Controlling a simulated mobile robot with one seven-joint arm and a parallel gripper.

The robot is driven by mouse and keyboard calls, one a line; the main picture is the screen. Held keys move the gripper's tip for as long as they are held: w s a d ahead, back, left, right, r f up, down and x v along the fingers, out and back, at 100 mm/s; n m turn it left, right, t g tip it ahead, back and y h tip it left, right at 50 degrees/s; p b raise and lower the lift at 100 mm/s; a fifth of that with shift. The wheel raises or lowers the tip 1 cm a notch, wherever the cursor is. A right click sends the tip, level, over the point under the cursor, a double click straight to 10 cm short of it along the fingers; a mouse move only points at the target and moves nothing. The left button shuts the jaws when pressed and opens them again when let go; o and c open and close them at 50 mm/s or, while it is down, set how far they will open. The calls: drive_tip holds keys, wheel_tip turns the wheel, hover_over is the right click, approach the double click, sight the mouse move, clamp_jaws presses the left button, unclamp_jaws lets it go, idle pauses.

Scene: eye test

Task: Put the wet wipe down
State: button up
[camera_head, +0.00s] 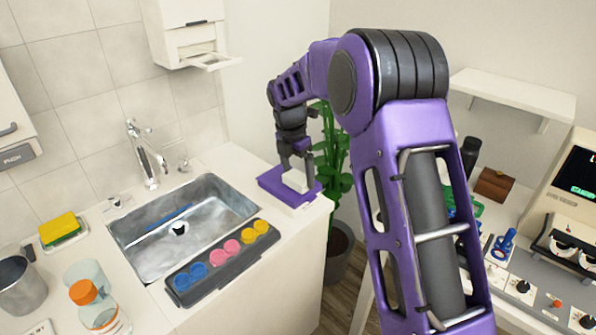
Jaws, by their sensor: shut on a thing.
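My gripper (296,174) is at the end of my purple arm, over the right end of the sink counter. It points down and is shut on a white wet wipe (295,181), which looks like a small pale block between the fingers. The wipe is over a shallow purple tray (268,184) near the counter's right edge. I cannot tell whether the wipe touches the tray floor. The fingers partly hide the wipe and the back of the tray.
A metal sink (215,212) with a blue stick (168,218) in it lies left of the tray. A dark holder (214,262) with blue, pink and yellow round cases stands at the counter's front. A potted plant (338,165) stands right behind the counter edge. A white dispenser (190,32) hangs above.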

sight(293, 180)
drive_tip(key=o, duration=1)
drive_tip(key=shift+r, duration=0.15)
drive_tip(key=r, duration=0.4)
drive_tip(key=s+a+r+p, duration=0.1)
drive_tip(key=r, duration=0.8)
drive_tip(key=shift+s+a+p, duration=0.15)
drive_tip(key=shift+p, duration=0.2)
